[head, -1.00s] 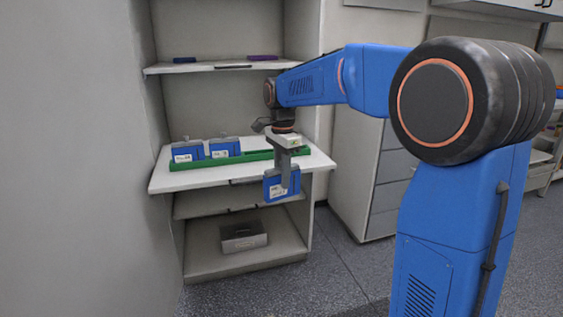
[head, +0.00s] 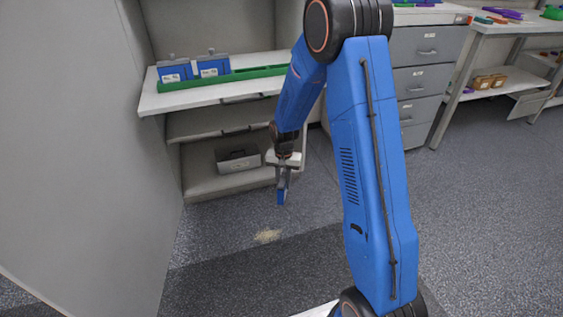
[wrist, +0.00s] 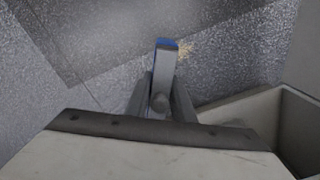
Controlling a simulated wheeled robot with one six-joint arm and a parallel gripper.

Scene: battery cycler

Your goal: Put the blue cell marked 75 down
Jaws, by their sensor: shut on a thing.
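The blue cell (head: 281,196) hangs edge-on in my gripper (head: 283,180), below the shelf level and in front of the cabinet, with bare floor beneath it. My gripper is shut on it. Its label is turned out of sight in the head view, so I cannot read the number. Two other blue cells, a left one (head: 175,71) and a right one (head: 213,66), stand upright in a green rack (head: 245,74) on the white shelf.
A grey bin (head: 238,158) sits on the cabinet's low shelf, behind my gripper. Grey drawers (head: 428,72) and a workbench stand at the right. A pale patch (head: 267,236) marks the floor, which is otherwise clear in front of the cabinet.

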